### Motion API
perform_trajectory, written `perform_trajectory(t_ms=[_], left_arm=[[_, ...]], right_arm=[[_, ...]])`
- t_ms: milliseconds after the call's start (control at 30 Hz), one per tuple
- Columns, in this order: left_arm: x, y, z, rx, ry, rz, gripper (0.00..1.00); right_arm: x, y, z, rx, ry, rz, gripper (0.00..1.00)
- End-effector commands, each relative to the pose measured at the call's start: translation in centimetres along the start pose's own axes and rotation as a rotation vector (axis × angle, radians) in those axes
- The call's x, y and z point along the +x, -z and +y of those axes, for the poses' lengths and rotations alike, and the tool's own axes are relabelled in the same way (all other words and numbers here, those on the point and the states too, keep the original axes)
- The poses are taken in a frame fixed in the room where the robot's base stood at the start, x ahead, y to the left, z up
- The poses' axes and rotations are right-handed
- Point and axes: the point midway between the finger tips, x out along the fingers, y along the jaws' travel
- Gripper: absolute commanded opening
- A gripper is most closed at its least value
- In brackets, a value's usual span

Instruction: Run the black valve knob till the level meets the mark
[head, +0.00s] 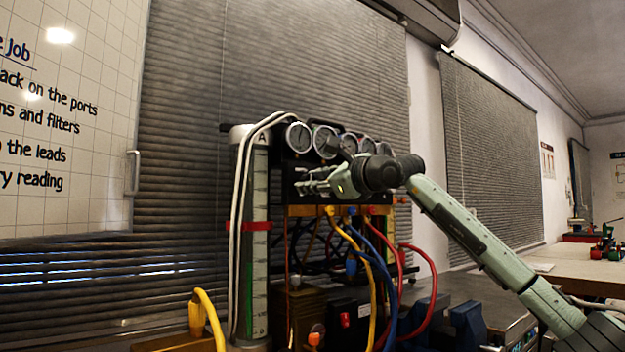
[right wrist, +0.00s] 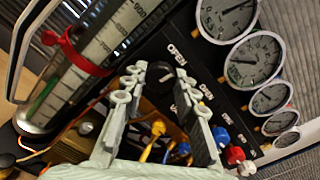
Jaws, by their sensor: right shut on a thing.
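The black valve knob (right wrist: 160,78) sits on the dark panel beside an OPEN label in the right wrist view. My right gripper (right wrist: 158,88) is shut on it, with a finger on either side. In the head view my right gripper (head: 318,181) reaches the panel from the right, and the knob is hidden. The clear scaled column (head: 258,185) stands upright at the rig's left, with a red band (head: 248,226) around it as the mark. In the right wrist view green liquid (right wrist: 42,100) shows near the column's foot, well below the red band (right wrist: 75,55). My left gripper is not in view.
Several round gauges (head: 299,137) line the panel's top. Yellow, blue and red hoses (head: 418,262) loop below it. White tubes (head: 238,205) run down along the column. A workbench (head: 575,262) stands at the far right.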

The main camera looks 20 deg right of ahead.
Motion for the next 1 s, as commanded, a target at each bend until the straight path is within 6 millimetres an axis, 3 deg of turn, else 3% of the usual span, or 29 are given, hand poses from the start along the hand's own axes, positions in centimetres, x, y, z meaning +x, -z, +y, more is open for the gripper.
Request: perform_trajectory(t_ms=[333, 867, 900, 1000], left_arm=[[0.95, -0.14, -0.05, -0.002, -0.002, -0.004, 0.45], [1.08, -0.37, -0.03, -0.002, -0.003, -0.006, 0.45], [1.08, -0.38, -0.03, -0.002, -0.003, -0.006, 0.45], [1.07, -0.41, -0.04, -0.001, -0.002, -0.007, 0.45]], right_arm=[[0.01, 0.03, 0.03, -0.136, -0.001, 0.001, 0.00], [0.01, 0.04, 0.05, -0.159, -0.001, 0.001, 0.00], [0.01, 0.04, 0.05, -0.159, -0.001, 0.001, 0.31], [0.01, 0.04, 0.04, -0.158, -0.001, 0.001, 0.43]])
